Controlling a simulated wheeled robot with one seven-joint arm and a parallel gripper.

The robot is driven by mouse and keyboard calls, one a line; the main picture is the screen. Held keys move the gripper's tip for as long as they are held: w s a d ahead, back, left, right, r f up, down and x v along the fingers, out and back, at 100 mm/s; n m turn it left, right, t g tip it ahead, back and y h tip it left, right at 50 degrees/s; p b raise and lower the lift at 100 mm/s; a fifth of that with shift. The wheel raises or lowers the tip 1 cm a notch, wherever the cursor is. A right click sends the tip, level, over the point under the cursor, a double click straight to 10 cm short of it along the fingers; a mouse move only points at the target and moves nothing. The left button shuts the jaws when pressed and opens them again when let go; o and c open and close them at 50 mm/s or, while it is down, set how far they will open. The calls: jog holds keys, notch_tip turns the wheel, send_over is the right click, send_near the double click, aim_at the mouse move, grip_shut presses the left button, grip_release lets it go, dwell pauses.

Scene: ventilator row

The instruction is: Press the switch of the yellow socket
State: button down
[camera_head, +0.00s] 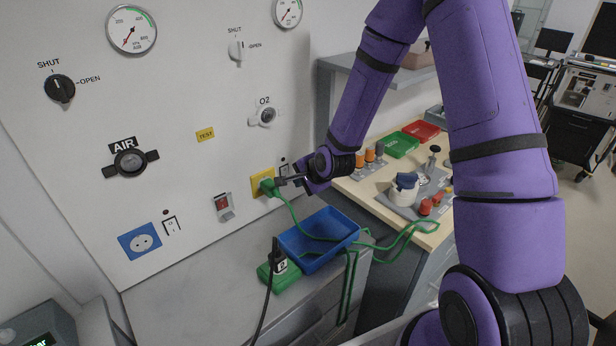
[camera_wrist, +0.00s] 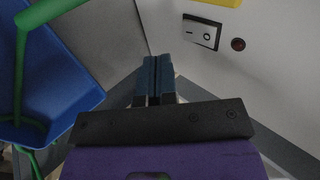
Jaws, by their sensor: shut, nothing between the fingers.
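The yellow socket (camera_head: 257,180) is on the white wall panel, with a green plug (camera_head: 268,187) in it and a green cable running down. Its edge also shows at the top of the wrist view (camera_wrist: 226,2). A white rocker switch with a dark frame (camera_wrist: 201,32) is beside the socket, with a small dark red round lamp (camera_wrist: 238,44) next to it. In the head view the switch (camera_head: 284,168) is partly hidden by my gripper. My gripper (camera_wrist: 154,62) is shut and empty. Its fingertips look apart from the switch in the wrist view; contact with the plug cannot be told.
A blue tray (camera_head: 318,240) lies below the socket, with the green cable across it. A green block with a black plug (camera_head: 279,270) stands beside it. A blue socket (camera_head: 139,241) with its own switch (camera_head: 171,224) is farther left. A table with parts is at the right.

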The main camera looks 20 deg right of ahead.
aim_at(285, 173)
jog(key=shift+w+a+f, duration=0.25)
jog(key=shift+w, duration=0.55)
jog(key=shift+w+a+f, duration=0.25)
jog(key=shift+w, duration=0.5)
jog(key=shift+w+a+f, duration=0.25)
jog(key=shift+w, duration=0.55)
jog(key=shift+w+f, duration=0.1)
jog(key=shift+w, duration=0.1)
jog(key=shift+r, duration=0.85)
jog(key=shift+s, duration=0.1)
